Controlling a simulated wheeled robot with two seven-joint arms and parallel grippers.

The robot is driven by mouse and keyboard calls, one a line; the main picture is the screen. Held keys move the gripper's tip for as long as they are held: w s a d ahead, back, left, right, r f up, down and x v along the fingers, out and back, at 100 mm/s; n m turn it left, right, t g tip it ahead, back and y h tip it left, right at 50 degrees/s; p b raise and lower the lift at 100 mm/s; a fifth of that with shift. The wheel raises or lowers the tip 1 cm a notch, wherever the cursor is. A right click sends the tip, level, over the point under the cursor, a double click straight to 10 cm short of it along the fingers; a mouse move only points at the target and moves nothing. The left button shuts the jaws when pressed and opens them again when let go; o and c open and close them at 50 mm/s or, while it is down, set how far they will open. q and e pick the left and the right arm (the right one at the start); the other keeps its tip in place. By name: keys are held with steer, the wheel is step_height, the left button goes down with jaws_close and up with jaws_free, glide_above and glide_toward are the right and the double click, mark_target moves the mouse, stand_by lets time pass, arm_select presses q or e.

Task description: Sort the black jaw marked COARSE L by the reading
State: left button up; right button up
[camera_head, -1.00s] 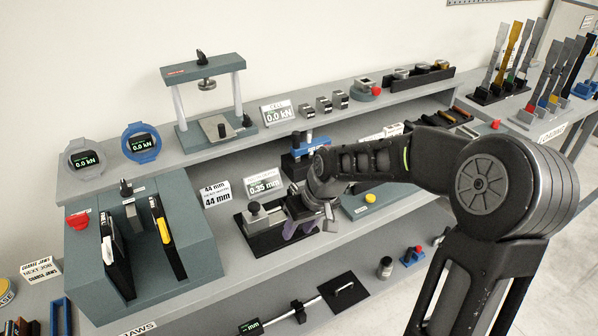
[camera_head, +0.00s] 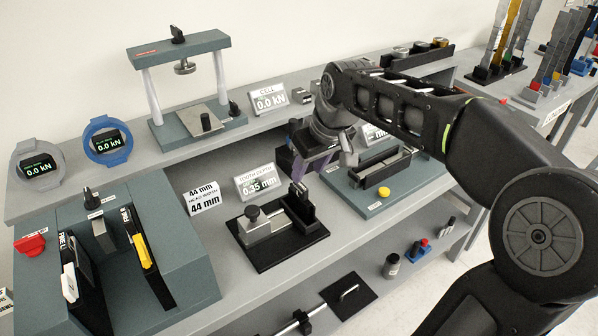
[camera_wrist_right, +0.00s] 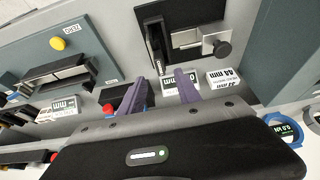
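A black jaw (camera_head: 300,205) stands upright at the right end of the gauge with a black base (camera_head: 277,256) and a grey slide. The reading display (camera_head: 258,182) behind the gauge shows 0.35 mm. My right gripper (camera_head: 302,168) is above and behind the gauge, apart from the jaw. Its purple fingers (camera_wrist_right: 163,84) are spread with nothing between them. My left gripper is not in view.
A grey-green block (camera_head: 185,245) at left holds black jaws with white and yellow faces. A 44 mm sign (camera_head: 203,197) stands beside the gauge. A grey-green plate (camera_head: 345,187) with a yellow button (camera_head: 384,193) lies to the right. A press (camera_head: 180,75) stands on the upper shelf.

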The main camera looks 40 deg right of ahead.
mark_target(301, 185)
steer(key=shift+w+f, duration=0.1)
stand_by(0.3)
steer(key=shift+p+x, duration=0.3)
steer(key=shift+x, duration=3.65)
